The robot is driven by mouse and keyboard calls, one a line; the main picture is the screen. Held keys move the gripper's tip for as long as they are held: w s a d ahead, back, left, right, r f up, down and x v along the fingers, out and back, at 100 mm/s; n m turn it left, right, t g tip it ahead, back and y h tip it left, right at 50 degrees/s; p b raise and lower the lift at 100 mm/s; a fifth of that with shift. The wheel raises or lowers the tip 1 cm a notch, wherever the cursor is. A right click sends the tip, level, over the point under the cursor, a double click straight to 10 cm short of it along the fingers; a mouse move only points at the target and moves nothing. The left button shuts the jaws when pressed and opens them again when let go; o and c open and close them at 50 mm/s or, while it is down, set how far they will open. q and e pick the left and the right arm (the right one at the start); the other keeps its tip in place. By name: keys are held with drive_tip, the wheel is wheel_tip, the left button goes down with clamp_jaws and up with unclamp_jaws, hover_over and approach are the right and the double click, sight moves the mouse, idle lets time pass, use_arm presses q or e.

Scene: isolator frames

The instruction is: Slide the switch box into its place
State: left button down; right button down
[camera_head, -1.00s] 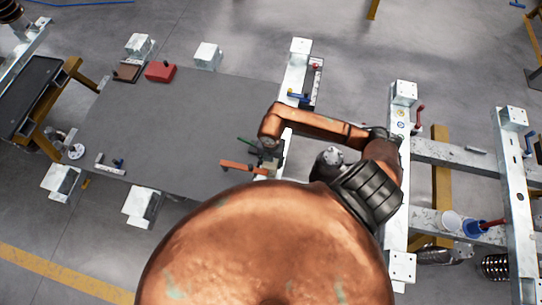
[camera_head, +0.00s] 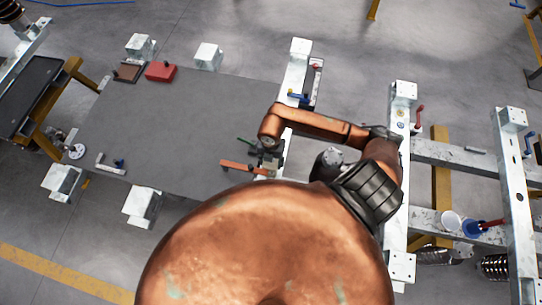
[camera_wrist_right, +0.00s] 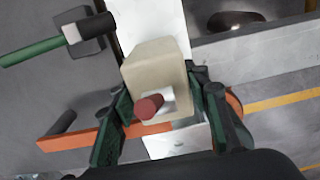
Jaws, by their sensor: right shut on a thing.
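The switch box, a beige block (camera_wrist_right: 158,65) with a red button on a pale plate, is in the middle of the right wrist view. My right gripper (camera_wrist_right: 160,88) is shut on it, with a dark green finger on each side. The box is over a white metal beam (camera_wrist_right: 148,22); whether it touches the beam I cannot tell. In the head view my right gripper (camera_head: 268,157) is at the right edge of the grey plate, and the box is mostly hidden there. My left gripper is not in view.
An orange bar (camera_head: 240,167) and a green-handled part (camera_wrist_right: 35,50) lie close to the gripper. The grey plate (camera_head: 165,125) is largely clear. A red block (camera_head: 160,71) and a brown block (camera_head: 128,71) sit at its far left. White beams stand on the right.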

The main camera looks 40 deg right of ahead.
drive_tip(key=c, duration=1)
unclamp_jaws()
drive_tip(key=shift+c, duration=0.9)
drive_tip(key=shift+r, duration=0.15)
drive_tip(key=shift+r+p, duration=3.9)
drive_tip(key=shift+r, duration=1)
